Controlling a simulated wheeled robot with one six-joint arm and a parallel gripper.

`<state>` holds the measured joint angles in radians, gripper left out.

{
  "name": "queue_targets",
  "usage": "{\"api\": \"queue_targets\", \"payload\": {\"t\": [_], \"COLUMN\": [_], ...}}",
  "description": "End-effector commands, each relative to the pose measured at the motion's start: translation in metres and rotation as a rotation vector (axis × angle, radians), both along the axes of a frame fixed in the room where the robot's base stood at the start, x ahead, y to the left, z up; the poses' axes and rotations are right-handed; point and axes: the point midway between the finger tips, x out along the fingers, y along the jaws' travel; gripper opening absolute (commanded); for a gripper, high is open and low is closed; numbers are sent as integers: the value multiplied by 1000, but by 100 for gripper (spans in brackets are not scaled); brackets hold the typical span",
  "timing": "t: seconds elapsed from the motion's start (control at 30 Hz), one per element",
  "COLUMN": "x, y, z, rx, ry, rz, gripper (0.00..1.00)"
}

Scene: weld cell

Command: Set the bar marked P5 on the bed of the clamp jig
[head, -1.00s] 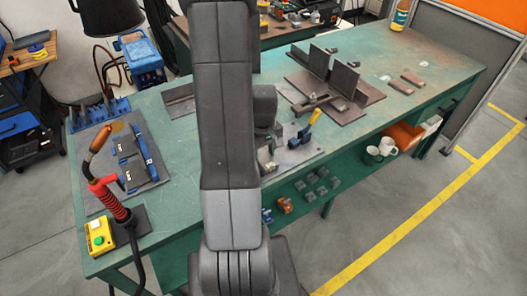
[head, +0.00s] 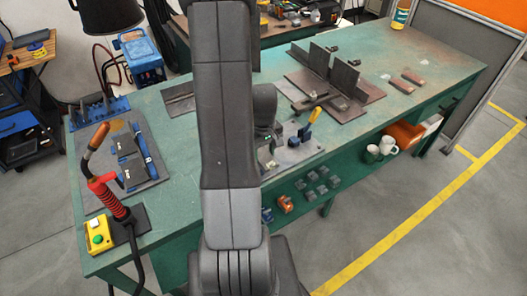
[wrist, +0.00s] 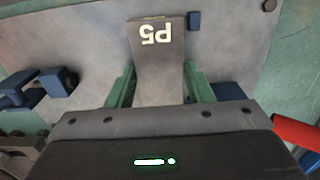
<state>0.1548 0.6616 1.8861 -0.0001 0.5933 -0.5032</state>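The bar marked P5 (wrist: 158,32) is a flat grey bar with white lettering, upside down in the wrist view. My gripper (wrist: 159,67) has its two green fingers against the bar's sides and is shut on it. The clamp jig is a grey plate with a yellow-handled clamp in the head view (head: 303,152); the plate also shows under the bar in the wrist view (wrist: 235,50). A small blue block (wrist: 194,21) is beside the bar's far end. I cannot tell whether the bar touches the jig. My arm hides the fingers and bar in the head view.
A fixture with two upright plates (head: 343,78) stands behind the jig. A board with blue blocks (head: 150,175) and a red-sleeved torch (head: 108,195) are at the left. A red piece (wrist: 297,132) is close right of my gripper.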

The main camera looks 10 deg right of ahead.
Motion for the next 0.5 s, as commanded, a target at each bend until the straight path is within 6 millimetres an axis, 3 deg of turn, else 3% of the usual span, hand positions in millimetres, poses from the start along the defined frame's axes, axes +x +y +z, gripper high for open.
{"api": "queue_targets", "payload": {"t": [0.03, 0.1, 0.5], "x": [0, 0, 0], "y": [0, 0, 0], "z": [1, 1, 6], "rx": [-1, 0, 0], "ry": [-1, -1, 0], "rz": [0, 0, 0], "gripper": [57, 71, 71]}}
